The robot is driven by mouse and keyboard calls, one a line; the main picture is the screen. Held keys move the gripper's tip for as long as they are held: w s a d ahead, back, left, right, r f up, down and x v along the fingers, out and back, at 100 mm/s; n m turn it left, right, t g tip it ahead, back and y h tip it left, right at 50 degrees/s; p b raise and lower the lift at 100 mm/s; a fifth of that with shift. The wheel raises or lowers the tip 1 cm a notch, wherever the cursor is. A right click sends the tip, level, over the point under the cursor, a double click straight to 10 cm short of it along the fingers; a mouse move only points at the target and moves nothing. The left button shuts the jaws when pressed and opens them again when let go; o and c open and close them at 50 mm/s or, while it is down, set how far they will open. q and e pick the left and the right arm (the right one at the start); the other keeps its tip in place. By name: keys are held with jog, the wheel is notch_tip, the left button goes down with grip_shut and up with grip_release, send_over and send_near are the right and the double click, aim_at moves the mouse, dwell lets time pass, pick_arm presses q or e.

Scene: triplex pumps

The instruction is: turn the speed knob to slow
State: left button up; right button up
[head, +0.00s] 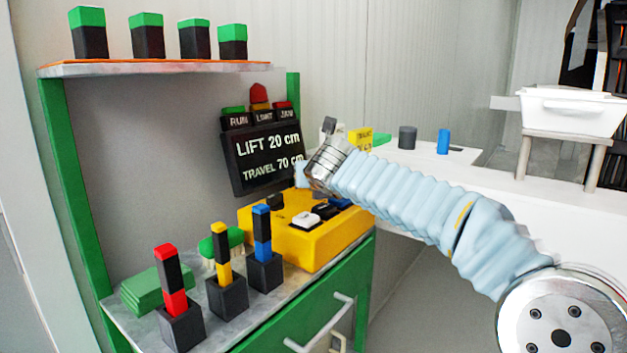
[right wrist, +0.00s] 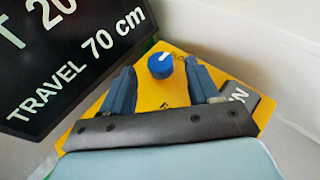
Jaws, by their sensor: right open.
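The speed knob appears to be the round blue knob (right wrist: 160,65) with a white mark, on the yellow control box (right wrist: 160,92) in the right wrist view. My right gripper (right wrist: 159,76) is open, with one dark blue-grey finger on each side of the knob. Gaps show between the fingers and the knob, so it is not gripped. My left gripper is not in view.
A black display (head: 262,160) reading lift 20 cm and travel 70 cm stands behind the box. Red, yellow and blue-marked blocks in black holders (head: 228,297) stand in front-left. A white bin (head: 570,110) is at the right. The upper shelf (head: 150,67) holds several green-topped blocks.

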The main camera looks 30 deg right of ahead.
jog(key=v, duration=1.2)
jog(key=shift+s+b, duration=0.1)
jog(key=shift+b, duration=0.2)
jog(key=shift+f, duration=0.1)
